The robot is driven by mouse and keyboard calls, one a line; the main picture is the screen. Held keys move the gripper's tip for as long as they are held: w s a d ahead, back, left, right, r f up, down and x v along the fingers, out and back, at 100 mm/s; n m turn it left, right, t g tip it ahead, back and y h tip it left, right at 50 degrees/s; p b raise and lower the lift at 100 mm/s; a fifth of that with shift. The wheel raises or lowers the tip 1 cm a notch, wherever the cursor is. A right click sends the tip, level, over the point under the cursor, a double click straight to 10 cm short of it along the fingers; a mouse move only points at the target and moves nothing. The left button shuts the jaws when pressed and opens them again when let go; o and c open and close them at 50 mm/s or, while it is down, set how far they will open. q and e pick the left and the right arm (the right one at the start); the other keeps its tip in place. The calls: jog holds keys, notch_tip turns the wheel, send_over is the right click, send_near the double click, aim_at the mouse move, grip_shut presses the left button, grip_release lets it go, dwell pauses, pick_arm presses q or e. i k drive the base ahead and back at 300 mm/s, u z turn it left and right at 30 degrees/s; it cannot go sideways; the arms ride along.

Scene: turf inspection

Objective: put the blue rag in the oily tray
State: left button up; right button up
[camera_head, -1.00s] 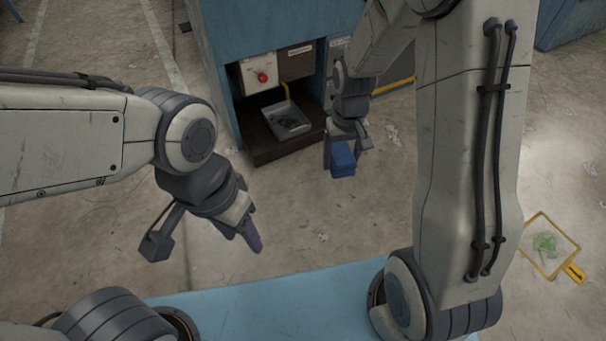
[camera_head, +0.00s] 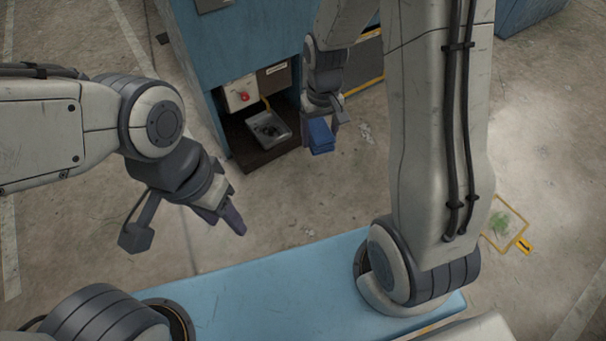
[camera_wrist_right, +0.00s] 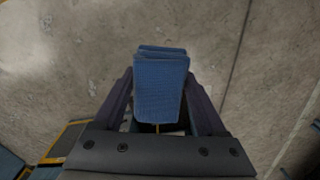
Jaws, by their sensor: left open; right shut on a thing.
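The blue rag (camera_head: 320,134) is a folded blue cloth held by my right gripper (camera_head: 319,122), above the floor and to the right of the cabinet opening. In the right wrist view the rag (camera_wrist_right: 160,88) sits between the two fingers of the right gripper (camera_wrist_right: 160,105). The oily tray (camera_head: 268,130) is a grey metal tray with dark contents, on a dark shelf low in the blue cabinet. The rag is apart from the tray, to its right. My left gripper (camera_head: 232,217) is empty and open, low over the floor at the left; its fingers overlap in the head view.
The blue cabinet (camera_head: 188,60) has side walls around the tray's recess. A white box with a red button (camera_head: 243,95) hangs above the tray. A yellow-framed square with green stuff (camera_head: 503,224) lies on the floor at the right. The floor between is mostly clear.

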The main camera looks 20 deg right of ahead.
aim_at(273, 135)
jog(key=z, duration=0.55)
jog(key=i, duration=1.6)
jog(key=u, duration=1.05)
